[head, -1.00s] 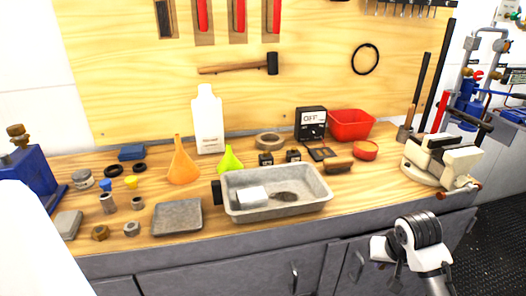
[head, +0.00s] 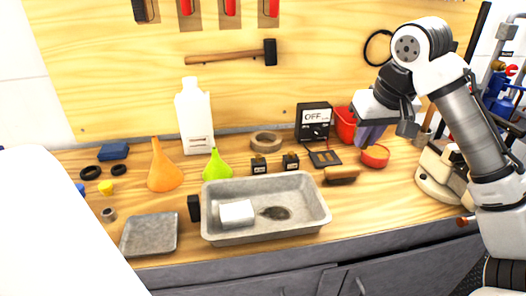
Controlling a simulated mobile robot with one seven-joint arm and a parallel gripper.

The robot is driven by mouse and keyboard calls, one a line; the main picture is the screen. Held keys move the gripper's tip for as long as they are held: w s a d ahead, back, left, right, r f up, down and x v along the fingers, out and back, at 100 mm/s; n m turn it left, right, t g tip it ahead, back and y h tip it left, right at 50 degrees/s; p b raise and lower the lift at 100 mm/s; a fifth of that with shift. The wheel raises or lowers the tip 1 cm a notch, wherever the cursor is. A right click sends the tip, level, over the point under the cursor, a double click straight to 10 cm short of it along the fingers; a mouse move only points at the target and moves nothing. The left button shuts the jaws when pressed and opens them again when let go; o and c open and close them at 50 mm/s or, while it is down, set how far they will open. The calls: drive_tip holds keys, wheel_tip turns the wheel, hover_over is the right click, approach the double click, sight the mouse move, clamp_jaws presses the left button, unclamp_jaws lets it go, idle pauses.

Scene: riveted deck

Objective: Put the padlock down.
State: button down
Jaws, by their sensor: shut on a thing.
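My gripper (head: 372,138) is raised at the right of the workbench, pointing down above the round red dish (head: 375,156) and in front of the red bin. It is shut on a small purple-grey thing, which I take to be the padlock (head: 370,132). The padlock's outline is unclear, and the gripper hides part of it. It appears above the bench, but I cannot tell how high or whether it touches anything.
A metal tray (head: 222,237) holds a white block and a dark item. A wooden-backed brush (head: 341,175), the OFF meter (head: 313,122) and the red bin (head: 346,124) stand close by. A vise (head: 437,180) is at right. Bare wood (head: 375,205) lies right of the tray.

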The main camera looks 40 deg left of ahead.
sight(344, 214)
wheel_tip(344, 214, down, 20)
drive_tip(key=shift+s+r, duration=0.1)
idle(0.5)
drive_tip(key=c, duration=1.9)
unclamp_jaws()
drive_tip(key=shift+f, duration=0.25)
drive_tip(key=o, duration=0.5)
drive_tip(key=shift+r, duration=0.1)
drive_tip(key=v, duration=1.2)
